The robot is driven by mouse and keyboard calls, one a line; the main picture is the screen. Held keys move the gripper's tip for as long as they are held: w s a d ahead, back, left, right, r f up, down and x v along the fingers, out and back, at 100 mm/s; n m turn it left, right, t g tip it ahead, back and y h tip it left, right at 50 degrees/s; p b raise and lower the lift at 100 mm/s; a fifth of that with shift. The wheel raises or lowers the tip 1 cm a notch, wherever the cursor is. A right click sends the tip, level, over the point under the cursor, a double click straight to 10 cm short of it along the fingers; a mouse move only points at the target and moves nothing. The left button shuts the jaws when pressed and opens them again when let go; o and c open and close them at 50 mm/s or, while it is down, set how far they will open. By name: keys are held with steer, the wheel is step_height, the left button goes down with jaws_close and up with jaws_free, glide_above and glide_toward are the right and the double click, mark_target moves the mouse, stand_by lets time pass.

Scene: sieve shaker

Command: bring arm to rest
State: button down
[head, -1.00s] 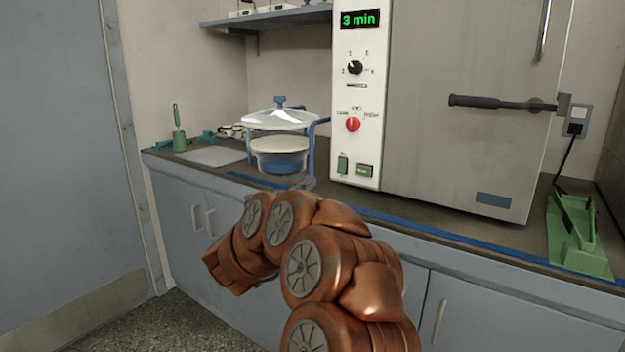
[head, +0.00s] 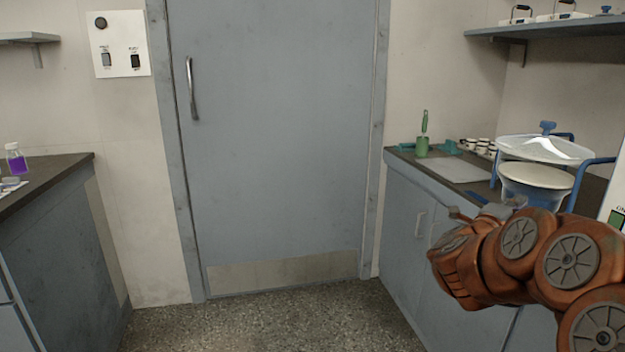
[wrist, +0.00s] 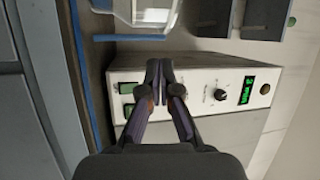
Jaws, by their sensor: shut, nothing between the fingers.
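My gripper (wrist: 160,68) is in the wrist view with its two dark fingers together and nothing between them. It is in front of a white control panel (wrist: 205,75), apart from it as far as I can tell. In the head view my orange arm is bent at the lower right, over the front of the right-hand counter. The gripper's fingers cannot be made out clearly there.
A blue-framed stand with a white-and-blue bowl (head: 535,190) and clear lid (head: 545,150) is beside my arm. A green brush holder (head: 422,147) stands farther back. A closed grey door (head: 275,140) is ahead, with clear floor (head: 270,320) before it. A left counter (head: 45,180) holds a purple bottle (head: 15,160).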

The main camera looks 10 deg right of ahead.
steer(key=w+a+r+n+t+y+p, duration=0.35)
steer(key=a+n+y, duration=0.2)
steer(key=a, duration=0.35)
steer(key=w+a+r+n+t+y+p, duration=0.35)
steer(key=w+a+n+y, duration=0.2)
steer(key=a, duration=0.35)
steer(key=s+a+n+g+y+p, duration=0.25)
steer(key=a+n+y+p, duration=0.2)
steer(key=a, duration=0.35)
steer(key=s+a+n+g+y+p, duration=0.1)
steer(key=s+a+n+y+p, duration=0.3)
steer(key=a, duration=0.5)
steer(key=s+a+f+n+g+p, duration=0.1)
steer(key=s+a+n+g+p, duration=0.2)
steer(key=s, duration=0.5)
steer(key=s+a+f+n+g+p, duration=0.1)
steer(key=s+a+n+g+p, duration=0.25)
steer(key=s, duration=0.35)
steer(key=s+d+r+n+g+p, duration=0.1)
steer(key=s+g+p, duration=0.1)
steer(key=s, duration=0.5)
steer(key=s+d+r+n+g+p, duration=0.1)
steer(key=s+g+p, duration=0.1)
steer(key=s, duration=0.5)
steer(key=s+d+r+n+g+h+p, duration=0.1)
steer(key=s+g+p, duration=0.2)
steer(key=s, duration=0.4)
steer(key=shift+s+r+n, duration=0.2)
steer(key=shift+s+n, duration=0.05)
steer(key=shift+n, duration=0.15)
